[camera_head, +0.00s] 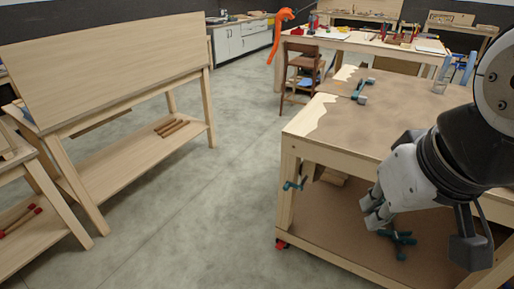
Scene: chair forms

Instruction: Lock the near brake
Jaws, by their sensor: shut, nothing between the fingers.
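A wooden workbench (330,171) on casters stands at right. A small red part, apparently a caster brake (281,244), shows at the foot of its front left leg; I cannot tell whether it is locked. The other casters are out of view or hidden. My gripper (371,216) is shut and empty. It appears in front of the bench's lower shelf, to the right of and higher in the picture than the red part, apart from it.
Teal clamps lie on the bench top (361,91) and lower shelf (398,238); another teal handle (293,185) sticks out by the front left leg. A slanted-board table (110,65) stands left. A wooden chair (302,70) stands behind. The grey floor (205,200) between is clear.

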